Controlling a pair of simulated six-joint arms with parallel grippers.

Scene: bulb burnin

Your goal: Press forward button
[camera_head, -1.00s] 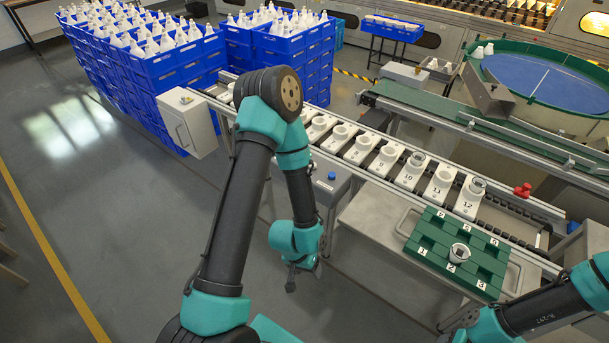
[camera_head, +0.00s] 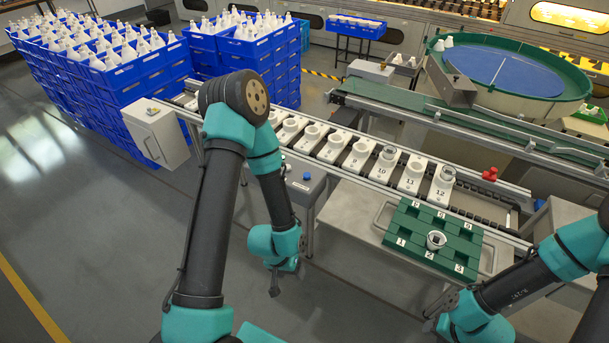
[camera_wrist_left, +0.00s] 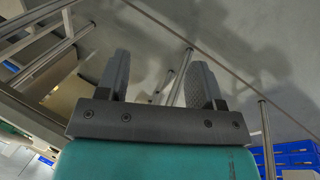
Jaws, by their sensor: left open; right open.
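A blue round button (camera_head: 307,176) sits on top of a grey control box (camera_head: 302,186) at the front edge of the conveyor. I cannot read any label on it. My left gripper (camera_head: 275,286) hangs pointing down, in front of the box and to the lower left of the button, apart from it. In the left wrist view its two fingers (camera_wrist_left: 157,82) are spread with nothing held between them. My right gripper (camera_head: 440,308) is open at the lower right, below the green tray, its fingers small and partly dark in the picture.
The conveyor carries numbered white holders (camera_head: 361,152), some with a socket piece. A green numbered tray (camera_head: 402,229) with one white-rimmed piece (camera_head: 436,240) lies on a metal table. A red button (camera_head: 490,174) sits on the conveyor's far side. Blue crates (camera_head: 130,92) stand at the left.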

